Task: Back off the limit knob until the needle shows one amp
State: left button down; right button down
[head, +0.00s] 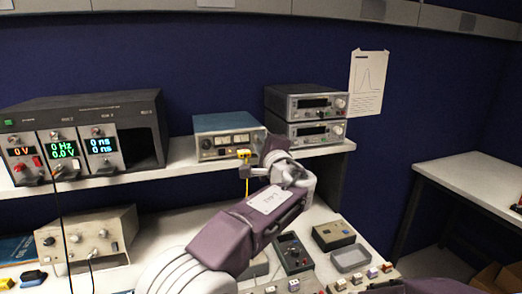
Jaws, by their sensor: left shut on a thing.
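The blue-topped supply unit (228,122) stands on the shelf, with a small meter window (222,140) on its front. The needle is too small to read. My left gripper (262,152) is at the lower right of this unit's front. It is shut on what appears to be the limit knob, which the gripper hides. A yellow plug (243,154) with a yellow lead hanging from it is just left of the gripper. My right gripper is not in view.
Two stacked grey instruments (306,103) stand to the right on the shelf (180,158). A black rack with lit displays (95,125) stands to the left. A beige box (88,240) and several small devices are on the bench below. A side table (475,180) is at right.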

pick_arm(q)
jog(key=shift+f, duration=0.15)
dwell(0.3)
jog(key=c, duration=1.6)
grip_release()
jog(key=shift+o, duration=0.5)
jog(key=shift+s, duration=0.1)
jog(key=b+v, duration=0.3)
jog(key=v, duration=0.6)
